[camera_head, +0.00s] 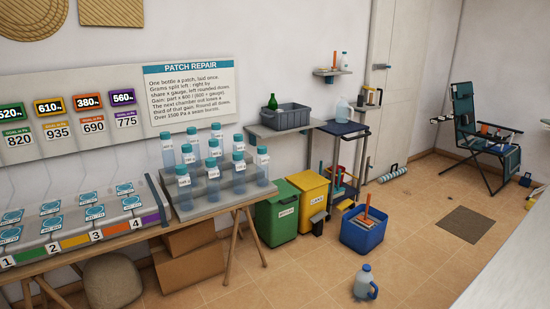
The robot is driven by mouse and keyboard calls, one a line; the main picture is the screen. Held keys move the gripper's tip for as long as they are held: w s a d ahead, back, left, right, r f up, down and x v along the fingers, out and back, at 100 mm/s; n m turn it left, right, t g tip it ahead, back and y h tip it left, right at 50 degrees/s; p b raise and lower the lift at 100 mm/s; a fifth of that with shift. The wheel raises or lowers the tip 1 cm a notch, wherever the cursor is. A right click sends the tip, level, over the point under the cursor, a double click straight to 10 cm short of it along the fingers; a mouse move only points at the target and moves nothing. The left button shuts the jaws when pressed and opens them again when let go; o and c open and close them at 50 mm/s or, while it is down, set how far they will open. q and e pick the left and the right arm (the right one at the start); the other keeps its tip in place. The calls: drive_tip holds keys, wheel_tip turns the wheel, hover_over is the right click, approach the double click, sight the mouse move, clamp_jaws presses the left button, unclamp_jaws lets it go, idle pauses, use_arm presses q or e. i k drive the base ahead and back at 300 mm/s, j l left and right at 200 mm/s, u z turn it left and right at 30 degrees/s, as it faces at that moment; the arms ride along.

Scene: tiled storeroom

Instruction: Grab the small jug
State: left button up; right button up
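Neither of my grippers is in view.
A blue tub (362,239) with an orange-handled tool stands behind the jug. Green (276,216) and yellow (310,200) bins line the wall. A table with several bottles is at left. A pale surface (510,270) edges the right. Floor between is free.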

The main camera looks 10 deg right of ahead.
sight(363, 284)
drive_tip(key=i+z, duration=0.15)
drive_tip(key=i, duration=0.55)
drive_tip(key=i+z, duration=0.1)
drive_tip(key=i, duration=0.6)
drive_tip(key=i+j+z, duration=0.15)
drive_tip(key=i, duration=0.5)
